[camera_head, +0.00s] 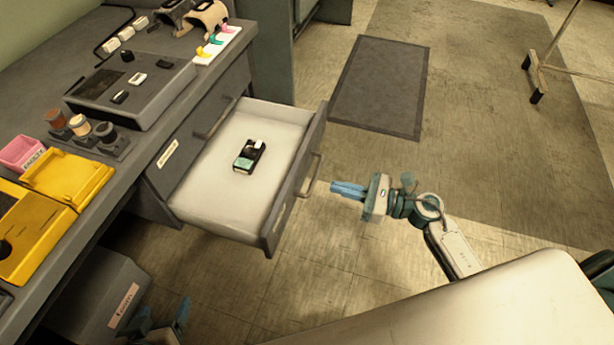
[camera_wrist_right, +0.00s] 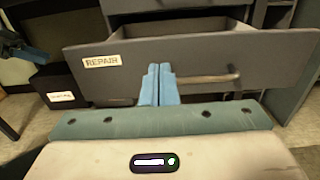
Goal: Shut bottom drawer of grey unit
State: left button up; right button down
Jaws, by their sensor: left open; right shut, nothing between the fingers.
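The grey unit (camera_head: 190,140) has its lower drawer (camera_head: 215,200) pulled well out, and its pale inside shows. A black and teal device with a white part (camera_head: 249,156) lies in it. The drawer's grey front (camera_head: 278,215) has a bar handle (camera_head: 312,178); in the right wrist view the front (camera_wrist_right: 200,55) bears a "REPAIR" label (camera_wrist_right: 102,62) and the handle (camera_wrist_right: 215,78) is right of the fingers. My right gripper (camera_head: 333,187) is shut and empty, just outside the front; contact cannot be told. My left gripper (camera_head: 162,318) is open, low at the bottom left.
The drawer above, with its handle (camera_head: 215,115), is closed. The desktop holds a dark control box (camera_head: 135,85), yellow trays (camera_head: 65,180) and a pink bin (camera_head: 20,153). A grey labelled box (camera_head: 85,295) stands below the desk. A dark mat (camera_head: 380,85) lies on open floor beyond.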

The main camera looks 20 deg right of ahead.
aim_at(295, 176)
pick_arm(q)
jog(key=shift+s+a+r+g+p, duration=0.1)
jog(key=shift+s+a+g+p, duration=0.15)
jog(key=shift+g+p, duration=0.25)
pick_arm(e)
jog(key=x, duration=0.8)
jog(key=shift+w+a, duration=0.2)
